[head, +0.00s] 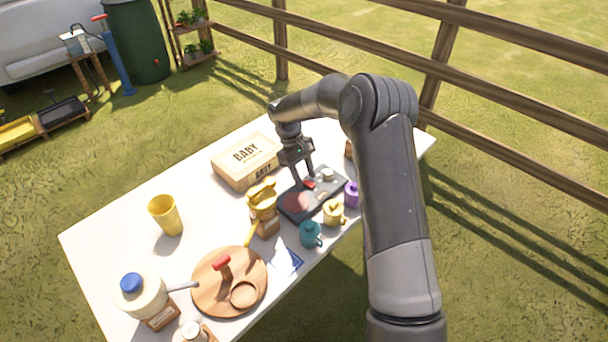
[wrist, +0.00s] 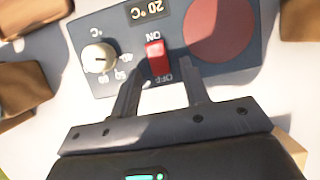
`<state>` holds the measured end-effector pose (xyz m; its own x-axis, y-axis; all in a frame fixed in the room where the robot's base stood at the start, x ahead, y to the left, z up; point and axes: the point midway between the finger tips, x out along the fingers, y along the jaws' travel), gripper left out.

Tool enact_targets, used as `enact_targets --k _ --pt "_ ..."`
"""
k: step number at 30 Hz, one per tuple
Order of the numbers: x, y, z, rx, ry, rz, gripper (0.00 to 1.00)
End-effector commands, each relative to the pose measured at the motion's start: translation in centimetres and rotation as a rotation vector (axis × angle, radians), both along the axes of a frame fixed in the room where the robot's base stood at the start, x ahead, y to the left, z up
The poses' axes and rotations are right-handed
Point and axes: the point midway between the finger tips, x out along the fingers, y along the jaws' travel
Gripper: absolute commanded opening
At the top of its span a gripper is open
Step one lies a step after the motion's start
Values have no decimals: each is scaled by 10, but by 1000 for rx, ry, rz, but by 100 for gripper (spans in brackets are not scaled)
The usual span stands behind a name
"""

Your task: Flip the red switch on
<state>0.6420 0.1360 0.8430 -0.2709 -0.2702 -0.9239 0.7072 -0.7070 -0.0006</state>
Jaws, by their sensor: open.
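The red switch (wrist: 157,57) is a small rocker on a dark hot-plate unit (wrist: 112,22), between its ON and OFF labels. In the wrist view the OFF label is nearer my gripper and ON is on the far side. Which way the rocker is tilted is hard to tell. My gripper (wrist: 162,72) is open and empty, its two fingers on either side of the switch's OFF end; contact is not clear. In the head view my gripper (head: 304,178) points down over the unit (head: 327,199), close to the red switch (head: 309,185).
The unit also has a white knob (wrist: 99,58), a 20 °C display (wrist: 150,10) and a round red plate (wrist: 221,28). A BABY box (head: 246,160), yellow grinder (head: 262,199), and teal (head: 310,234), yellow (head: 333,212) and purple (head: 351,195) pots stand close by.

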Motion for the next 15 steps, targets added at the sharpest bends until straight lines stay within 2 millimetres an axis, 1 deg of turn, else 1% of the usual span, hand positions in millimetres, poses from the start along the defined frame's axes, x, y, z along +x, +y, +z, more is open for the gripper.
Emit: enact_targets --k 9,11,15 --pt "-1 -1 -3 0 -1 0 42" --pt "-1 -1 -3 0 -1 0 38" --pt "-1 -1 -3 0 -1 0 26"
